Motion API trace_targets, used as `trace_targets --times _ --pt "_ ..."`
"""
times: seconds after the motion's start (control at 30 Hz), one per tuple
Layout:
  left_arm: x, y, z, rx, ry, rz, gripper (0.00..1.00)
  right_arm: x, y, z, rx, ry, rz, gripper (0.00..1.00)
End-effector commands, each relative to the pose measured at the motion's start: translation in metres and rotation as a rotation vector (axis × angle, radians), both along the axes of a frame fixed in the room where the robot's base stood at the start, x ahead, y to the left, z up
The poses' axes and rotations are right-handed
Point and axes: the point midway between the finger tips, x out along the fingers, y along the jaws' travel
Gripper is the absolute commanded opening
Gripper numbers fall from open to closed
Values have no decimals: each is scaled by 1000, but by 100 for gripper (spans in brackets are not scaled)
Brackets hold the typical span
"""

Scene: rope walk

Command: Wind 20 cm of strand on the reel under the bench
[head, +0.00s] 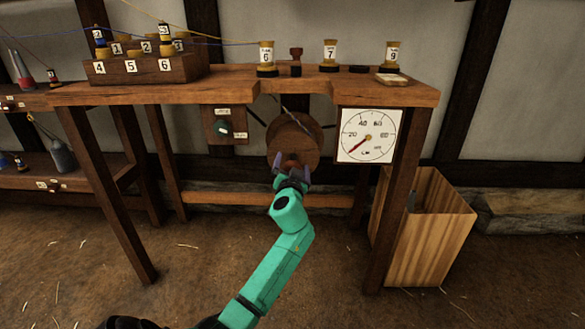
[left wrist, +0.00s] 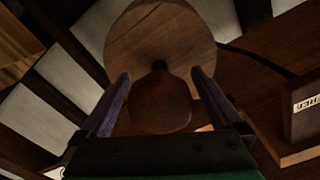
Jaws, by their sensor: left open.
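The wooden reel (head: 309,128) hangs under the bench (head: 170,92), its round face towards me; a strand runs down to it from above. My left gripper (head: 291,163) is open in front of the reel's lower part. In the left wrist view the reel's disc (left wrist: 150,30) fills the top, and a rounded brown wooden knob (left wrist: 160,108) lies between the two open fingers, which stand apart from it on both sides. A white dial (head: 383,147) marked in cm hangs to the right; its red pointer aims lower left, below the 20. My right gripper is not in view.
A switch plate (head: 215,135) with a green knob is left of the reel. Several numbered bobbins and a wooden block (head: 140,69) stand on the bench. A wooden bin (head: 432,240) stands at right, a shelf (head: 70,180) at left. The floor in front is clear.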

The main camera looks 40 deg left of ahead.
Motion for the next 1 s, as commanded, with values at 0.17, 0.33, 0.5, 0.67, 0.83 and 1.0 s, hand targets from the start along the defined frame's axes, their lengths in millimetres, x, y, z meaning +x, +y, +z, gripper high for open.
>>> trace_targets --times 0.17,0.33,0.5,0.67,0.83,1.0 --pt "0 0 0 0 0 -1 95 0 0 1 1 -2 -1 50" --pt "0 -1 0 0 0 -1 30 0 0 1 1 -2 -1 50" --pt "0 -1 0 1 2 -1 13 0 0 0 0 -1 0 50" --pt "0 -1 0 19 15 -1 13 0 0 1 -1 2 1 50" --pt "0 -1 1 71 54 -1 14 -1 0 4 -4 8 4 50" --pt "0 -1 2 160 123 -1 14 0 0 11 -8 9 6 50"
